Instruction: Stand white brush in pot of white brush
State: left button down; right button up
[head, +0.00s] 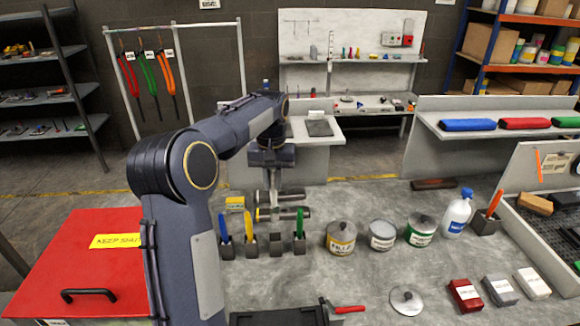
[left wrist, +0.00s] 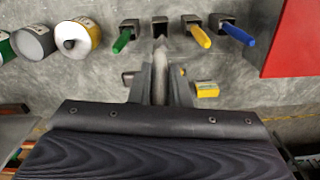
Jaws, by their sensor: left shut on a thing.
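My left gripper (head: 272,205) is shut on the white brush (left wrist: 160,58), whose pale length shows between the fingers in the left wrist view (left wrist: 161,82). The brush points toward an empty dark pot (left wrist: 160,27) and appears apart from it; its height over the bench is hard to tell. In the head view the empty pot (head: 276,246) stands in a row between the pot with the yellow brush (head: 250,246) and the pot with the green brush (head: 299,245). The held brush is mostly hidden in the head view. My right gripper is not in view.
The pot with the blue brush (head: 227,250) ends the row at left. A yellow box (head: 235,203) lies behind the row. Paint cans (head: 341,239) stand to the right, with a white bottle (head: 456,214) beyond. A red-lidded box (head: 85,255) is at left.

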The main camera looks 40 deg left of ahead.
aim_at(273, 208)
pick_arm(q)
jog(key=shift+s+f, duration=0.15)
jog(key=shift+s, duration=0.1)
jog(key=shift+w+f, duration=0.1)
jog(key=shift+f, duration=1.3)
jog(key=shift+f+b, duration=2.35)
jog(key=shift+f, duration=1.2)
jog(key=shift+f+b, duration=0.6)
jog(key=shift+f, duration=0.45)
jog(key=c, duration=1.3)
grip_release()
jog(key=shift+r, duration=0.1)
